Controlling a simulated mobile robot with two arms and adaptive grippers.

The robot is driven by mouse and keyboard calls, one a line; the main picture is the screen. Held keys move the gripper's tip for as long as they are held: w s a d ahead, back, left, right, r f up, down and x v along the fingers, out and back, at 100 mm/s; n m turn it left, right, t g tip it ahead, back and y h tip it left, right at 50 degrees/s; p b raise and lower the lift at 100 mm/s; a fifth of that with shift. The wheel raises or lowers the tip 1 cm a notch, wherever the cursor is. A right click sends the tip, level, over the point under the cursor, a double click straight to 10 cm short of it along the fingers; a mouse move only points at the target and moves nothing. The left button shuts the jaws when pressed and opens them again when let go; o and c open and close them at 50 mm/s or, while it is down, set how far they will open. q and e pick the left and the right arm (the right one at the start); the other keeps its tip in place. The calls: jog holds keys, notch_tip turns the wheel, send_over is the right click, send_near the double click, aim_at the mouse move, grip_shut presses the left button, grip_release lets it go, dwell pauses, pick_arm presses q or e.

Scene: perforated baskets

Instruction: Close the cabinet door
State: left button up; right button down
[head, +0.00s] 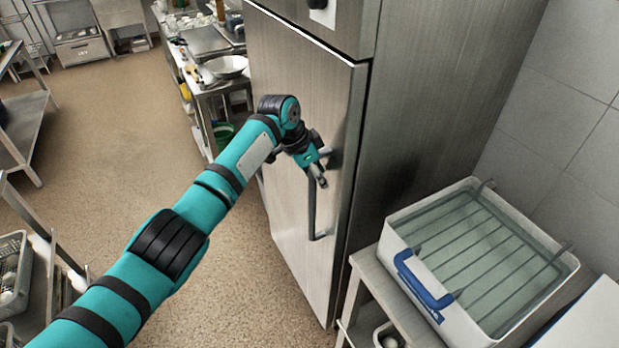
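A tall steel cabinet stands in the middle of the head view, and its door (300,95) has a vertical dark bar handle (312,212) near the right edge. A dark line runs along the door's top and right edges; I cannot tell for sure whether the door is fully against the frame. My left gripper (319,180) is at the upper part of the handle, with its fingertips close to or touching the bar. The fingers are small and overlap the handle, so their opening is unclear. My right gripper is not in view.
A white bin (412,240) with a blue handle and a wire rack stands on a steel table right of the cabinet. A steel counter with a bowl (226,68) is behind left. Shelving stands at the left edge. The speckled floor (105,125) is clear between.

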pick_arm(q)
jog(key=shift+o, duration=0.9)
jog(key=shift+w+d+f, duration=0.1)
jog(key=shift+d+f, duration=0.1)
jog(key=shift+d, duration=0.05)
jog(key=v, duration=1.2)
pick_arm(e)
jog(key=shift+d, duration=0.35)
pick_arm(q)
jog(key=shift+a, duration=0.1)
